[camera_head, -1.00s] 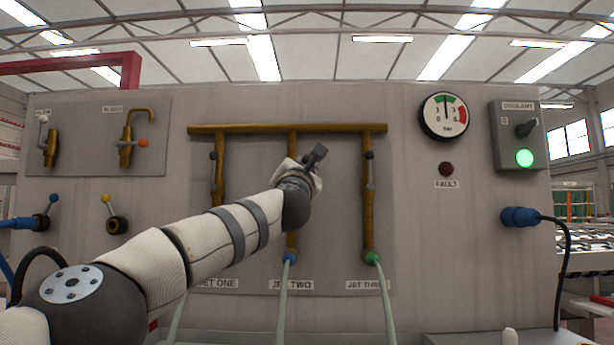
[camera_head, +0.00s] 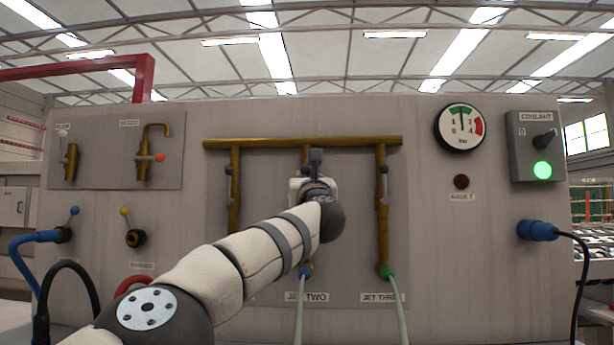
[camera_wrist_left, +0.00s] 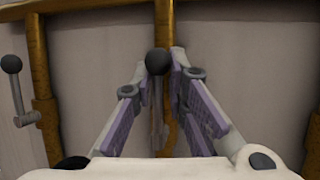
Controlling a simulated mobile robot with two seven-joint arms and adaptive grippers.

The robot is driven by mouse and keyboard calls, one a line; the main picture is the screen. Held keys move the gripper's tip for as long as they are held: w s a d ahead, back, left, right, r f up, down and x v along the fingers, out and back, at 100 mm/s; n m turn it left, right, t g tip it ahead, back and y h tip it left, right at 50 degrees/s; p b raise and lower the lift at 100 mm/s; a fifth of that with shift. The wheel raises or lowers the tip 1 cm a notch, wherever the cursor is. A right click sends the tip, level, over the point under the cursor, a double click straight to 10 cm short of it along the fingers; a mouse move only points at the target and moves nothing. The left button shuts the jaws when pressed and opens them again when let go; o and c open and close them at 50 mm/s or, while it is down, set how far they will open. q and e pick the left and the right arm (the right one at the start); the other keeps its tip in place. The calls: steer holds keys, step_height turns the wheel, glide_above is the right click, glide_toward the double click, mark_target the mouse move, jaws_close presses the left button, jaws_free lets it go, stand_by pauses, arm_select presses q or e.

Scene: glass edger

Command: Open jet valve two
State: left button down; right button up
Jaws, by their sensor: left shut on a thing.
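The jet two pipe (camera_head: 305,257) hangs at the middle of the brass manifold, above the "JET TWO" label (camera_head: 312,297). My left gripper (camera_head: 314,178) is in front of this pipe and hides most of its valve. In the left wrist view, the jet two lever, a silver rod with a black ball knob (camera_wrist_left: 157,62), stands upright with the knob at the top. My left gripper's fingers (camera_wrist_left: 160,85) are on either side of the lever, shut on it near the knob. My right gripper is out of view.
The jet three lever (camera_head: 384,170) is upright to the right, and the jet one lever (camera_head: 229,171) is to the left. The pressure gauge (camera_head: 460,127) reads near the middle of its scale. The coolant box (camera_head: 537,145) has a lit green lamp. A dark red fault lamp (camera_head: 461,182) sits below the gauge.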

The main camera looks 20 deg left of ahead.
arm_select(q)
steer(key=shift+s+a+r, duration=0.2)
steer(key=shift+r, duration=0.25)
steer(key=c, duration=1.6)
jaws_free()
steer(key=shift+f, duration=0.2)
steer(key=shift+d, duration=0.15)
steer(key=shift+s+d+f, duration=0.25)
steer(key=shift+s+d, duration=0.05)
steer(key=shift+s, duration=0.15)
steer(key=v, duration=0.6)
steer(key=shift+s, duration=0.15)
